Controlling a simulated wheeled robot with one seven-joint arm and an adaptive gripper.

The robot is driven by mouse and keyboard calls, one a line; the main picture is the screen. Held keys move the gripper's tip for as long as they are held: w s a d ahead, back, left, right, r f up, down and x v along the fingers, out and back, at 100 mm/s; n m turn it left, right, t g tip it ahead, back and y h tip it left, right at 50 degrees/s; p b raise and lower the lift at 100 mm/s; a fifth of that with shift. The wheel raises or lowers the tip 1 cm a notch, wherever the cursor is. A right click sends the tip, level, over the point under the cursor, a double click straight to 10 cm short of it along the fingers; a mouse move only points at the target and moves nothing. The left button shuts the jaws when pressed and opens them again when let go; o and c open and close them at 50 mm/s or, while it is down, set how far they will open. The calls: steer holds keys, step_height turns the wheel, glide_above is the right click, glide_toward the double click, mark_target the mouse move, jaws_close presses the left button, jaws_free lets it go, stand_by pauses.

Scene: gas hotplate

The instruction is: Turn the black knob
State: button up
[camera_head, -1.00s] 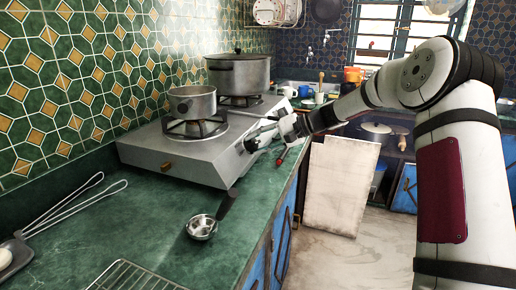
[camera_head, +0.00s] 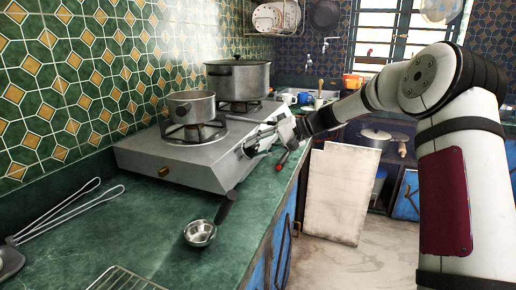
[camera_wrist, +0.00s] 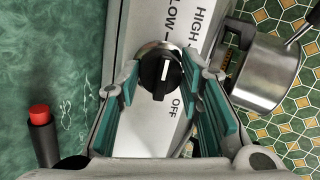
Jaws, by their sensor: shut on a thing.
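The black knob (camera_wrist: 160,72) sits on the front panel of the gas hotplate (camera_head: 185,160), which also shows in the wrist view (camera_wrist: 150,125). A white line on the knob runs nearly upright in the picture. The panel is printed LOW, HIGH and OFF, with OFF to the lower right of the knob. My gripper (camera_wrist: 162,70) has its teal-padded fingers on both sides of the knob, shut on it.
A small saucepan (camera_head: 192,107) and a large pot (camera_head: 238,80) stand on the burners. A ladle (camera_head: 200,232) lies on the green counter in front. A red-tipped black handle (camera_wrist: 40,125) lies close to my gripper. A board (camera_head: 338,195) leans below the counter.

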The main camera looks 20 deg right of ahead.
steer(key=o, duration=1.2)
steer(key=shift+c, duration=0.2)
steer(key=v, duration=1.2)
